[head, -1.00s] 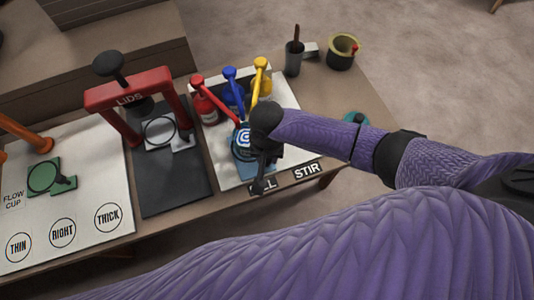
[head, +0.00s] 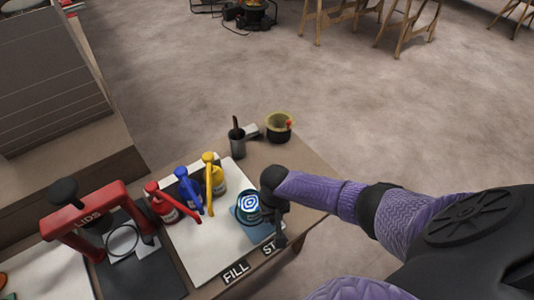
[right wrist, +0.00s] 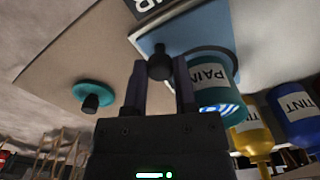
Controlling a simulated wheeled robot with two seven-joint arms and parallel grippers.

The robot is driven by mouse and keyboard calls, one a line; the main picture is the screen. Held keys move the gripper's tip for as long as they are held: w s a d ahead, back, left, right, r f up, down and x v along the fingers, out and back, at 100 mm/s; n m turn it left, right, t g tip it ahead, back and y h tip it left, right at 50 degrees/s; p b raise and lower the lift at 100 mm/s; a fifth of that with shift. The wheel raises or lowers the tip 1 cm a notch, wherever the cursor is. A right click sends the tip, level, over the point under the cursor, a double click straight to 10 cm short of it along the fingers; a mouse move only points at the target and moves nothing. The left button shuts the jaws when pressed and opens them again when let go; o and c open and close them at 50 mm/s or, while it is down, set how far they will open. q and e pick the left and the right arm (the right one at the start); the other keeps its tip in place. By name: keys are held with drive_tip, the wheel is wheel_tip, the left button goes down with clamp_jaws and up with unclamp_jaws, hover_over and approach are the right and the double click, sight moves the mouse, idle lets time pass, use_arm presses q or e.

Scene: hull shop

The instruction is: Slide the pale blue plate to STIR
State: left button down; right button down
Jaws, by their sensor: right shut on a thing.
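The pale blue plate (head: 241,224) lies on the white board, partly hidden by my right gripper (head: 280,236). A teal paint can with a blue-and-white swirl on top (head: 249,204) stands on the plate. In the right wrist view, my right gripper (right wrist: 160,85) is shut on the plate's dark knob (right wrist: 159,64); the blue plate (right wrist: 175,38) and the can, labelled PAINT (right wrist: 212,78), are beyond it. The STIR label (head: 268,248) is partly covered by my gripper; the FILL label (head: 236,272) is clear to its left. My left gripper is out of view.
Red (head: 160,206), blue (head: 187,188) and yellow (head: 216,178) tint bottles stand left of the can. A red LIDS press (head: 88,222) is at far left. A dark cup (head: 237,143) and a yellow-rimmed pot (head: 278,128) stand behind. A teal knobbed disc (right wrist: 93,92) lies nearby.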

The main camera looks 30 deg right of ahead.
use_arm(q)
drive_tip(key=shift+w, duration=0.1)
use_arm(e)
drive_tip(key=shift+d, duration=0.25)
drive_tip(key=shift+c, duration=2)
unclamp_jaws()
drive_tip(key=shift+d, duration=0.1)
drive_tip(key=shift+r, duration=0.15)
wheel_tip(320, 180, up, 6)
drive_tip(key=p, duration=0.4)
drive_tip(key=shift+r, duration=0.2)
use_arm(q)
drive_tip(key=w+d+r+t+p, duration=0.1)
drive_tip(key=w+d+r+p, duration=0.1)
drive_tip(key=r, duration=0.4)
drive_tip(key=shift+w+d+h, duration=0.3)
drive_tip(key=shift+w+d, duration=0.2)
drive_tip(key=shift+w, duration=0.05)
use_arm(e)
wheel_tip(320, 180, up, 3)
drive_tip(key=shift+r, duration=0.1)
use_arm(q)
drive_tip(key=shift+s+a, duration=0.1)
